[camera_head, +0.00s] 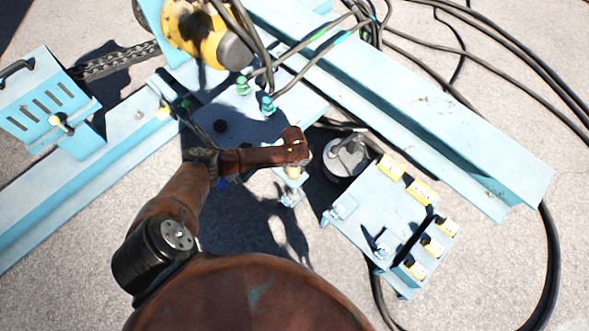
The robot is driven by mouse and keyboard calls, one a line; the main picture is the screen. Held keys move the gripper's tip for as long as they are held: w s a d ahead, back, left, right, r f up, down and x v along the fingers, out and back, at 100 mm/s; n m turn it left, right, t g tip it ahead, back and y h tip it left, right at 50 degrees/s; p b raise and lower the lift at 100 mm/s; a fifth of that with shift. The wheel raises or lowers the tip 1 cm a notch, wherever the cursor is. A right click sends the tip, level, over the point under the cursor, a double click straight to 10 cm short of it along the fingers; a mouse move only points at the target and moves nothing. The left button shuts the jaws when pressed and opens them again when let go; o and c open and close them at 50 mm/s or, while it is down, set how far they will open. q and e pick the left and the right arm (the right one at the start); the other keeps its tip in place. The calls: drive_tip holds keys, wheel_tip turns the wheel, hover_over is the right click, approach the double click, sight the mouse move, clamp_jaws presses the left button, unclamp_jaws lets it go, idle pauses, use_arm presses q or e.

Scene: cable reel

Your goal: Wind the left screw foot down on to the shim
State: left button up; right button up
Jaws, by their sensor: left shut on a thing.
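My left arm comes in from the bottom and bends over the blue frame. Its rusty wrist end is above a small fitting with a yellow part, which I take to be the left screw foot (291,196). My left gripper (294,170) is mostly hidden under the wrist and is shut on this fitting. The lower part of the foot shows just below the wrist, at the edge of the blue plate. I cannot make out the shim, nor whether the foot touches anything. My right gripper is not in view.
A blue beam (400,95) runs diagonally at right. A blue panel with yellow labels (370,215) and a round grey metal part (346,157) are right of the wrist. A yellow motor (195,35), a chain (115,60) and black cables (510,65) lie beyond. Bare concrete is at lower left.

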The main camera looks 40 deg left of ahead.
sight(294, 170)
use_arm(q)
drive_tip(key=shift+m, duration=0.3)
drive_tip(key=o, duration=1.1)
drive_tip(key=shift+o, duration=0.2)
wheel_tip(294, 170, up, 12)
